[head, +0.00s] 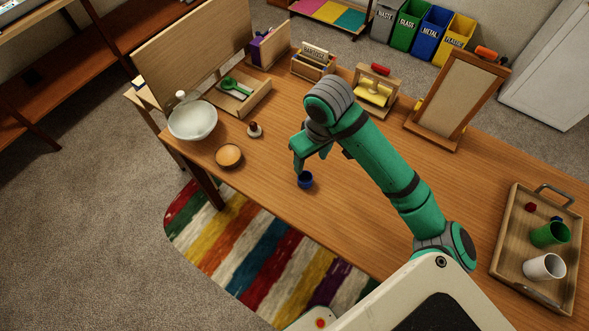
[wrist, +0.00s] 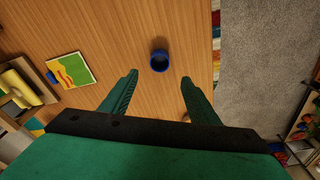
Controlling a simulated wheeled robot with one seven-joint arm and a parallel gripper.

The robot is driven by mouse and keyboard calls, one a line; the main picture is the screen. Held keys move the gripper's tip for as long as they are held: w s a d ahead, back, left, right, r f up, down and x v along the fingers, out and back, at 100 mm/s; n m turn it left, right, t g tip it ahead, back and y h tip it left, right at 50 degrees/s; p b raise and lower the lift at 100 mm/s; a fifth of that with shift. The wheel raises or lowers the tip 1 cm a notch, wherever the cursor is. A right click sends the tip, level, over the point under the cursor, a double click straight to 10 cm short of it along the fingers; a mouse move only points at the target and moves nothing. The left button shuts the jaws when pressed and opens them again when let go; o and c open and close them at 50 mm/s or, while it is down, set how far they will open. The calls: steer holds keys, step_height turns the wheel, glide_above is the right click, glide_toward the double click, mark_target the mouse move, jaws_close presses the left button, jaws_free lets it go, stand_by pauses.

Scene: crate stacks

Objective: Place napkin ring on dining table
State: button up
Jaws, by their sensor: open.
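The napkin ring appears to be the small blue ring (head: 305,181) standing on the dining table (head: 270,198) near its front edge. In the wrist view the blue ring (wrist: 160,61) sits just past my fingertips, centred between them, with a dark opening facing up. My gripper (head: 299,164) is above the table close to the ring; the wrist view shows its fingers (wrist: 159,78) spread apart with nothing between them. The ring looks apart from both fingers. The exact height gap cannot be told.
A white bowl (head: 193,119), a round wooden dish (head: 228,156) and a small stamp-like object (head: 254,130) stand to the left. A tray (head: 508,228) with cups is at right. A framed board (head: 455,100) stands behind. A coloured card (wrist: 70,70) lies nearby.

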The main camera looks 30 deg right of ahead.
steer(key=w+a+r+m+t+y, duration=0.15)
steer(key=w+a+t, duration=0.35)
steer(key=a, duration=0.5)
steer(key=w+a+r+m+t+y, duration=0.15)
steer(key=w+a+t, duration=0.25)
steer(key=w+a, duration=0.5)
steer(key=w+a+r+t+y, duration=0.3)
steer(key=w+a+t, duration=0.15)
steer(key=a, duration=0.75)
steer(key=s+a+f+m+h, duration=0.1)
steer(key=s+f+m+h, duration=0.15)
steer(key=s+f, duration=0.6)
steer(key=s+a+f+m+h, duration=0.1)
steer(key=s+f+h, duration=0.35)
steer(key=s, duration=0.65)
steer(key=s+d+n, duration=0.2)
steer(key=s+n, duration=0.1)
steer(key=s, duration=0.6)
steer(key=s+d+r+n+y, duration=0.1)
steer(key=s+d+n, duration=0.2)
steer(key=s, duration=0.7)
steer(key=shift+s+r, duration=0.25)
